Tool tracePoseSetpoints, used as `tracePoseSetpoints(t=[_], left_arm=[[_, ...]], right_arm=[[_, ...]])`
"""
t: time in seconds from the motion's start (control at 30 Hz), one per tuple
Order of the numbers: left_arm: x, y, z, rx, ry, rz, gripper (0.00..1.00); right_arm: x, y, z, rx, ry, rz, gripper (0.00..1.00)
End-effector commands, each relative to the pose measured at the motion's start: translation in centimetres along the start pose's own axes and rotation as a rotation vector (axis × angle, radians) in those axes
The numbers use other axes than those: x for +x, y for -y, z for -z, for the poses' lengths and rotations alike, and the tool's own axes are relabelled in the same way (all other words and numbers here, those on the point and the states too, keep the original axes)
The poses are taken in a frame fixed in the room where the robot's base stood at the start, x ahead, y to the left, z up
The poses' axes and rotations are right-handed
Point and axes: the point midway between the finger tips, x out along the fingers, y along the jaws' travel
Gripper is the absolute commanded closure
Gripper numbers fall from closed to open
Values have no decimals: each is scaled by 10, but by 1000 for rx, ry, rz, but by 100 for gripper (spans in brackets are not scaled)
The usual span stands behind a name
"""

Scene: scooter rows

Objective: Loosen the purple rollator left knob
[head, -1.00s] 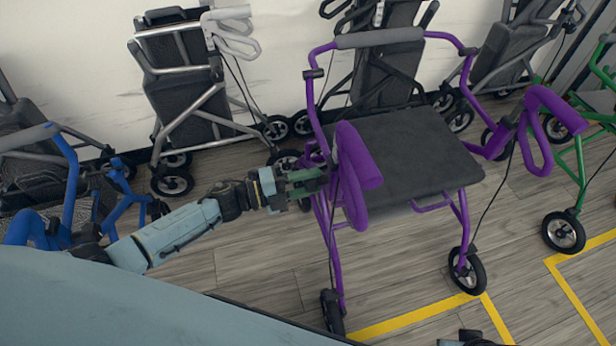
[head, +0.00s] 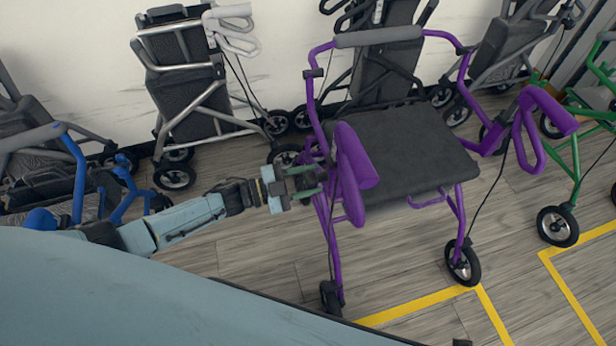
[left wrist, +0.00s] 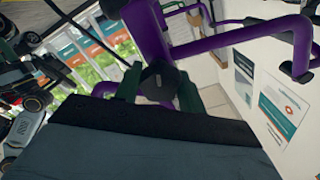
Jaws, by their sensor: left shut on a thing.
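The purple rollator (head: 459,215) stands upright on the floor, its dark seat (head: 400,150) facing up. My left gripper (head: 318,181) is at the left side of its frame, beside the near purple handle (head: 352,175). In the left wrist view the green fingers (left wrist: 160,90) are shut on a dark round knob (left wrist: 160,78) next to a purple tube (left wrist: 146,30). In the head view the knob is too small and hidden to make out. My right gripper cannot be made out.
A blue walker (head: 75,180) stands at the left and a green one (head: 577,165) at the right. A grey folded walker (head: 190,95) stands along the white wall. Yellow lines (head: 420,306) mark the floor. Bare floor lies in front of the rollator.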

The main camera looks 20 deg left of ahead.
Motion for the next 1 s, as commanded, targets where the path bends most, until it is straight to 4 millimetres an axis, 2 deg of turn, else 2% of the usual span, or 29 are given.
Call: tracePoseSetpoints(t=[0.23,0.7,0.73,0.87,1.0], left_arm=[[0,0,0,-64,0,0,83],[0,0,0,-74,0,0,83],[0,0,0,-74,0,0,58],[0,0,0,-74,0,0,41],[0,0,0,-74,0,0,38]], right_arm=[[3,-2,-4,0,5,-3,64],[5,-2,-6,0,7,-2,64],[5,-2,-6,0,7,-2,64],[5,-2,-6,0,7,-2,64],[4,-2,-5,0,6,-2,64]])
